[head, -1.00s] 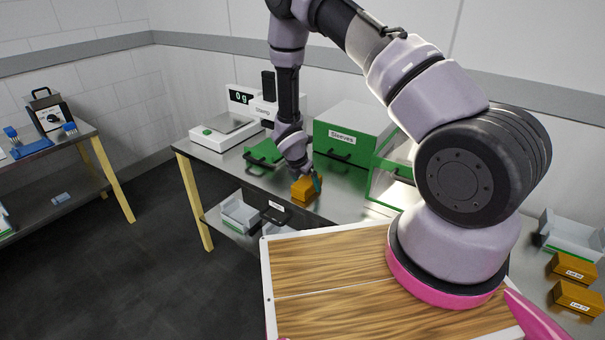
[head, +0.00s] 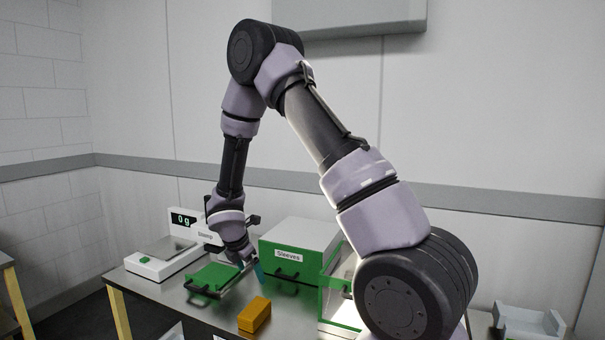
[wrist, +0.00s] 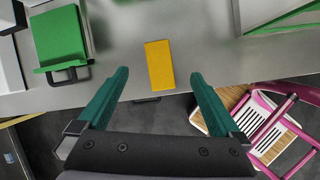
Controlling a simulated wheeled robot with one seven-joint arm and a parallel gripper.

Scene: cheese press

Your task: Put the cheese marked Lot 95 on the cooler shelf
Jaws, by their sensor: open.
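An orange cheese block (head: 254,314) lies on the steel table near its front edge in the head view. It also shows in the wrist view (wrist: 159,65), beyond and between the fingertips. No lot label can be read on its visible faces. My gripper (head: 250,266) is above the table, behind the block in the head view. In the wrist view my gripper (wrist: 160,75) is open and empty, with its teal fingers wide apart. The cooler shelf cannot be made out in these views.
A scale (head: 165,258) reading 0 g and a green press-like tray (head: 213,277) stand left of the block. A green Sleeves box (head: 297,250) stands behind it, and a green-framed glass case (head: 338,290) is to its right. The table around the block is clear.

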